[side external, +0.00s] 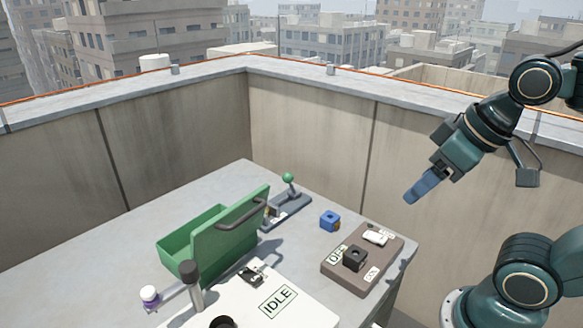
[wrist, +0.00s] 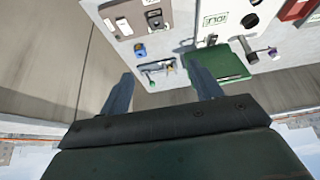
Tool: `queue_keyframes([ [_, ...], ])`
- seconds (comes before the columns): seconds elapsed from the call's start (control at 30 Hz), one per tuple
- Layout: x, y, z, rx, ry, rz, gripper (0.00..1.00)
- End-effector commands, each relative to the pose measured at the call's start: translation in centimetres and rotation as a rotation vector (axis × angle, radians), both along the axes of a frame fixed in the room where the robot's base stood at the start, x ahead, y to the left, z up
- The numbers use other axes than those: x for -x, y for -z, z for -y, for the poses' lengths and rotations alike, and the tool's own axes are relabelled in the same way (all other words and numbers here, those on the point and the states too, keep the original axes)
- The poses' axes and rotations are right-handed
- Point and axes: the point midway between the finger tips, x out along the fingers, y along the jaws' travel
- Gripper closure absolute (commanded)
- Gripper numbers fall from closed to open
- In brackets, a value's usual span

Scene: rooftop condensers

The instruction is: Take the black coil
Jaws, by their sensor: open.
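The black coil (side external: 355,258), a small dark block with a hole in its top, sits on the brown board (side external: 335,267) at the right end of the table. It also shows at the top of the wrist view (wrist: 154,17). My gripper (side external: 413,195) is open and empty, up in the air to the right of and well above the coil. In the wrist view its two fingers (wrist: 162,74) are spread apart, with nothing between them in their grasp.
A blue block (side external: 330,220) sits just behind the board, and a white switch (side external: 375,237) is on it. A green-knobbed lever (side external: 288,190), a green open box (side external: 190,235) and a white panel marked IDLE (side external: 279,300) stand left. Concrete parapet walls (side external: 310,130) border the table.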

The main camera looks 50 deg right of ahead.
Motion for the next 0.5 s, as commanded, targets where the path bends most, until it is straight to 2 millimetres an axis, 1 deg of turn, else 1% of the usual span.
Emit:
queue_keyframes([
  [0.27,-0.3,0.1,0.0,0.016,-0.032,-0.016,0.36],
  [0.37,-0.9,0.3,0.0,0.038,-0.086,-0.04,0.36],
  [0.5,-2.0,1.0,0.2,0.083,-0.214,-0.093,0.36],
])
